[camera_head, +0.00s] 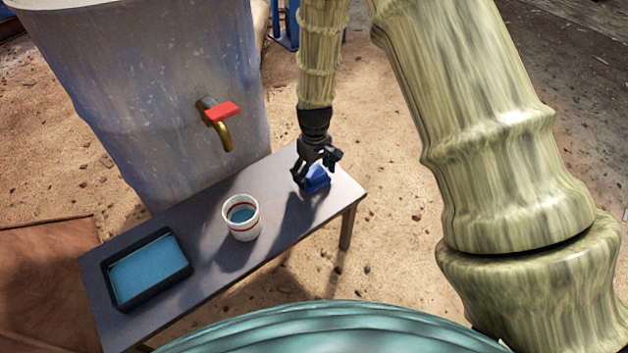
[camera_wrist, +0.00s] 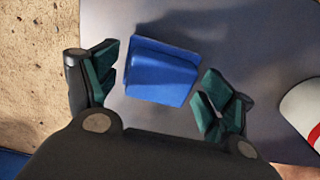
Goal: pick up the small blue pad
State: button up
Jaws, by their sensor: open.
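The small blue pad (camera_head: 318,180) lies on the right end of the narrow grey table (camera_head: 270,225). In the wrist view the blue pad (camera_wrist: 161,73) sits between the two fingers, a little beyond their tips, with a gap on each side. My gripper (camera_head: 314,170) is open just above the pad and hides part of it in the head view. In the wrist view my gripper (camera_wrist: 158,92) shows its green-padded fingers spread apart. I cannot tell the exact height of the fingertips over the table.
A white cup with red bands (camera_head: 243,218) holds blue liquid mid-table. A black tray with blue content (camera_head: 118,285) stands at the left end. A large grey barrel (camera_head: 170,110) with a red-handled tap (camera_head: 222,112) stands behind the table. Sandy ground lies right of the table.

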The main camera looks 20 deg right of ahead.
aim_at(314, 174)
jog(key=c, duration=1.1)
jog(key=shift+r+p, duration=0.35)
jog(key=shift+r, duration=0.15)
jog(key=r+p, duration=0.1)
jog(key=r, duration=0.2)
jog(key=shift+s+a+p, duration=0.15)
jog(key=shift+s+p, duration=0.2)
jog(key=s+a+p, duration=0.1)
jog(key=s+a, duration=0.1)
jog(key=s, duration=0.2)
jog(key=s+a+p, duration=0.1)
jog(key=s+a, duration=0.1)
jog(key=s, duration=0.3)
jog(key=s+a+r+p, duration=0.1)
jog(key=s+a, duration=0.1)
jog(key=s, duration=0.2)
jog(key=shift+s+a+p, duration=0.3)
jog(key=shift+s+a, duration=0.05)
